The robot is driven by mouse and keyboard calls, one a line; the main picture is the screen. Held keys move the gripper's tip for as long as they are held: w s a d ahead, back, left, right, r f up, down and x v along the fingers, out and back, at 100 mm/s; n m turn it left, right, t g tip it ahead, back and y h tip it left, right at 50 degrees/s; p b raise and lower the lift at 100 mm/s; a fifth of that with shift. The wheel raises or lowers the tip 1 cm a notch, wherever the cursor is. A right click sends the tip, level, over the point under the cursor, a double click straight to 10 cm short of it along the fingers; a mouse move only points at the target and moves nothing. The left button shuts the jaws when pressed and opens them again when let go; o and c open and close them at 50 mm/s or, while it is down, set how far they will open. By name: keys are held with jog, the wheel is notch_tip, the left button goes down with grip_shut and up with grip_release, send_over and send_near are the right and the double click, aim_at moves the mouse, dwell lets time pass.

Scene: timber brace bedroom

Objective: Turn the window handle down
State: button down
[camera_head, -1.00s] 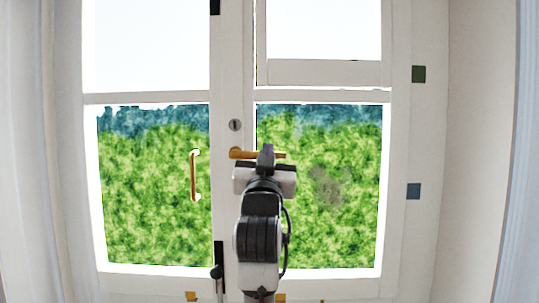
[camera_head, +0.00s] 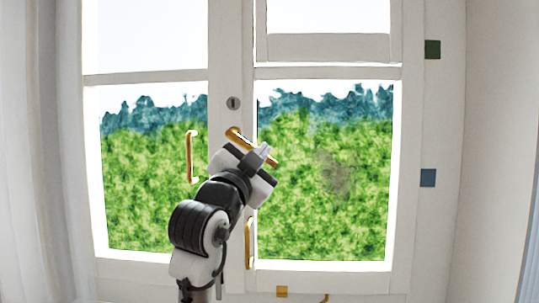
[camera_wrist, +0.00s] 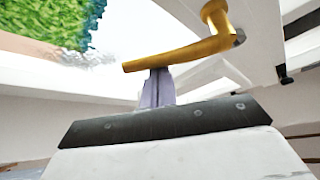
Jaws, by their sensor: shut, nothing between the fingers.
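The gold window handle (camera_head: 238,136) is on the white middle post of the window. It slants down to the right from its pivot, and my gripper hides part of it. My gripper (camera_head: 264,149) is shut and empty, right at the handle's free arm. In the wrist view the gold handle (camera_wrist: 185,52) crosses above the gripper's hand. The closed grey fingertips (camera_wrist: 158,75) meet the bar near its free end. They look to be touching it, not gripping it.
A vertical gold pull (camera_head: 189,157) is on the left pane. Another gold fitting (camera_head: 249,243) is low on the frame. Curtains hang at both sides.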

jog(key=a+f+m+g+h+b, duration=0.1)
jog(key=a+f+m+g+b, duration=0.1)
jog(key=m, duration=0.7)
jog(key=shift+a+f+g+h, duration=0.4)
jog(key=shift+a+f+g, duration=0.5)
jog(key=shift+a+g, duration=0.65)
jog(key=shift+a+t, duration=0.25)
jog(key=shift+a, duration=0.1)
